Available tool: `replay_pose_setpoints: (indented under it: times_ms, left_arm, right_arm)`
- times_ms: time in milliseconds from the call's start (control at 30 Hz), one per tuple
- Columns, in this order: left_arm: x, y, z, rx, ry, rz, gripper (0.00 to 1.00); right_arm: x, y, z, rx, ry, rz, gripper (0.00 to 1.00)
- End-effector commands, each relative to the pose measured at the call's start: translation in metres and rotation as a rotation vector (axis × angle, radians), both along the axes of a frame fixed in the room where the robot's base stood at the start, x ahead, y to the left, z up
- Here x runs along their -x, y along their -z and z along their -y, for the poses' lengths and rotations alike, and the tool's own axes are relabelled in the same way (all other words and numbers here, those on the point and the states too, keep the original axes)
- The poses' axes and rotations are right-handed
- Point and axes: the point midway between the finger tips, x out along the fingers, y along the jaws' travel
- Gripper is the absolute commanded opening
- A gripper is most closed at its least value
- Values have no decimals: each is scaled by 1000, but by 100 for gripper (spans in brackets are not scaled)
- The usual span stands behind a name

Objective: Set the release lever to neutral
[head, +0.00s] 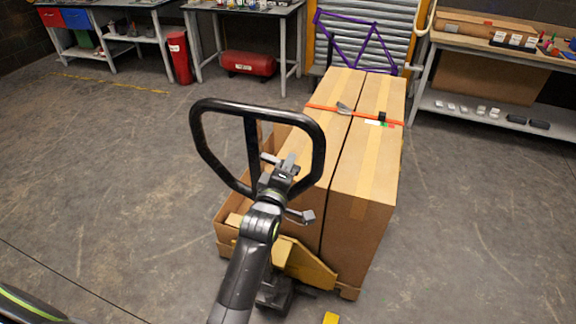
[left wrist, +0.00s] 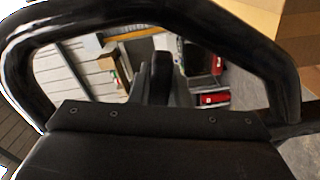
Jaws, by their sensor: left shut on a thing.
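The pallet truck's black loop handle (head: 318,150) stands tilted in the middle of the head view. It frames much of the left wrist view too (left wrist: 285,85). My left gripper (head: 281,168) is inside the lower part of the loop, its grey fingers close together. In the left wrist view a dark, round-topped piece, apparently the release lever (left wrist: 162,66), stands at the fingers within the loop. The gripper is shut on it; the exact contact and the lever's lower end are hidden. The lever's position setting cannot be read. My right gripper is out of view.
Tall cardboard boxes (head: 366,165) with an orange strap stand on the yellow pallet truck (head: 305,265), close to the right of my gripper. Workbenches, a red cylinder (head: 248,64) and a purple bicycle frame (head: 347,38) are at the back. Floor at left is clear.

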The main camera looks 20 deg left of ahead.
Motion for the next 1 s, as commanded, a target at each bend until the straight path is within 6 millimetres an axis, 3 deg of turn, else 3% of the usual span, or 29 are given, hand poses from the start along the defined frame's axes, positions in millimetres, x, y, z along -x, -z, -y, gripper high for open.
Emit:
replay_pose_setpoints:
  times_ms: [300,700,733,800,867,1000]
  left_arm:
    - [0,-17,0,238,0,3,0]
    - [0,-18,0,274,0,3,0]
    - [0,-18,0,274,0,3,20]
    - [0,-18,0,273,0,3,29]
    - [0,-18,0,273,0,3,37]
    - [0,-18,0,272,0,3,38]
  right_arm:
    - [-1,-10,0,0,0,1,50]
    - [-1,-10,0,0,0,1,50]
    - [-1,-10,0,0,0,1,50]
    - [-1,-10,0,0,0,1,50]
    - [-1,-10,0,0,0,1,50]
    - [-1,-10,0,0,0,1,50]
